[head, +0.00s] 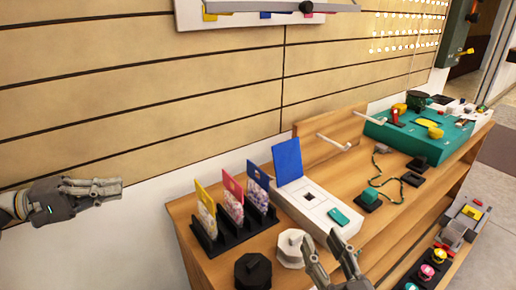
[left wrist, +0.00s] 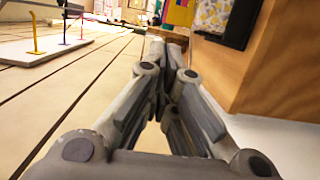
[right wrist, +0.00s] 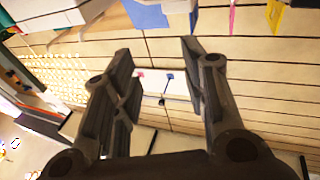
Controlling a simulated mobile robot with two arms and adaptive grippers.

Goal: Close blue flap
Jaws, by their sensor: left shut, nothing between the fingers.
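The blue flap (head: 287,161) stands raised, leaning slightly back, at the rear edge of a white box (head: 310,203) on the wooden table. The flap also shows at the top of the right wrist view (right wrist: 147,14). The box top is uncovered, with a dark square opening and a teal piece (head: 338,216) at its front right. My right gripper (head: 331,246) is open and empty in front of the box, apart from the flap. My left gripper (head: 108,187) is shut and empty, far left of the table beside the wall; its closed fingers fill the left wrist view (left wrist: 165,48).
A black rack (head: 232,230) with several coloured cards stands left of the box. A white knob (head: 291,249) and a black knob (head: 253,271) sit at the table front. White pegs (head: 334,142) project behind. A teal case (head: 420,133) stands at the right.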

